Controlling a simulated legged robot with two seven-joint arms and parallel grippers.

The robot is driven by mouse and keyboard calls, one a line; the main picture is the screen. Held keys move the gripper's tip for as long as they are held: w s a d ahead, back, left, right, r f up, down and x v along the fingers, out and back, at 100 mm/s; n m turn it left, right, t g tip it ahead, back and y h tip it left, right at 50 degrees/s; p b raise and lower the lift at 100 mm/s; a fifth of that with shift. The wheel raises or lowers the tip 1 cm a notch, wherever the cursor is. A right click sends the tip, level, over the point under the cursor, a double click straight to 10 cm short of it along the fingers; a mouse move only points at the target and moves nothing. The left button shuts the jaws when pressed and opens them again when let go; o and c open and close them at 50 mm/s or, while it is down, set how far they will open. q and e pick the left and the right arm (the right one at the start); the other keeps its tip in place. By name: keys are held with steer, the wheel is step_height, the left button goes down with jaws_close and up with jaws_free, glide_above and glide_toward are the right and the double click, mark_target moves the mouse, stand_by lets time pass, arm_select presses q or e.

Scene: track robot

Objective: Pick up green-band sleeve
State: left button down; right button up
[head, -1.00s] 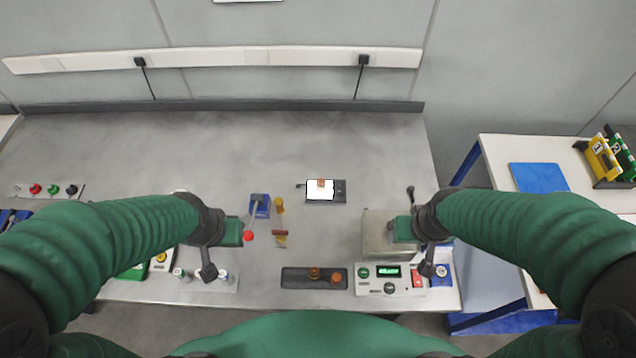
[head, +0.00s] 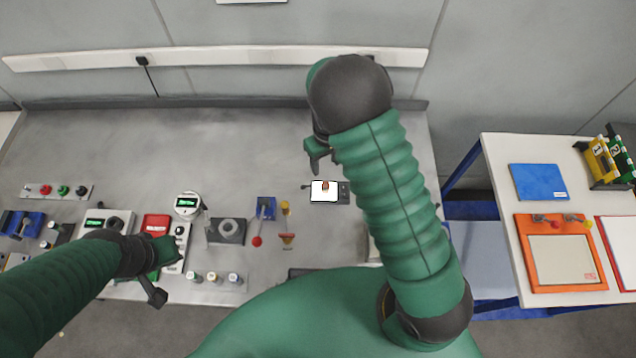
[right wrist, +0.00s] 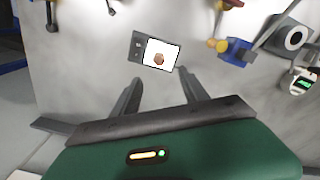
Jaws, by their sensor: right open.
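A small brown-orange sleeve-like piece (head: 325,186) stands on the white lit plate of a small dark device (head: 344,192) on the table. It also shows in the right wrist view (right wrist: 158,60); I cannot make out a green band on it. My right gripper (head: 316,158) is above and behind the device in the head view. In the right wrist view its fingers (right wrist: 160,77) are apart and empty, with the device beyond their tips. My left gripper (head: 166,253) is low at the left, over the panels; its fingers are not clear.
A grey ring fixture (head: 228,230) is farther left. A side table at right holds a blue panel (head: 539,182) and an orange frame (head: 562,284). Bare table lies behind the lever block.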

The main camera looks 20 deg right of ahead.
mark_target(325, 183)
step_height(325, 183, down, 9)
steer(key=shift+w+d+f+p, duration=0.1)
steer(key=shift+d+p, duration=0.05)
steer(key=shift+p, duration=0.45)
steer(key=shift+f+p, duration=0.3)
steer(key=shift+f, duration=0.1)
step_height(325, 183, down, 4)
steer(key=shift+r+p, duration=0.1)
steer(key=shift+p, duration=0.7)
steer(key=shift+w+f, duration=0.15)
steer(key=shift+f, duration=0.2)
jaws_close()
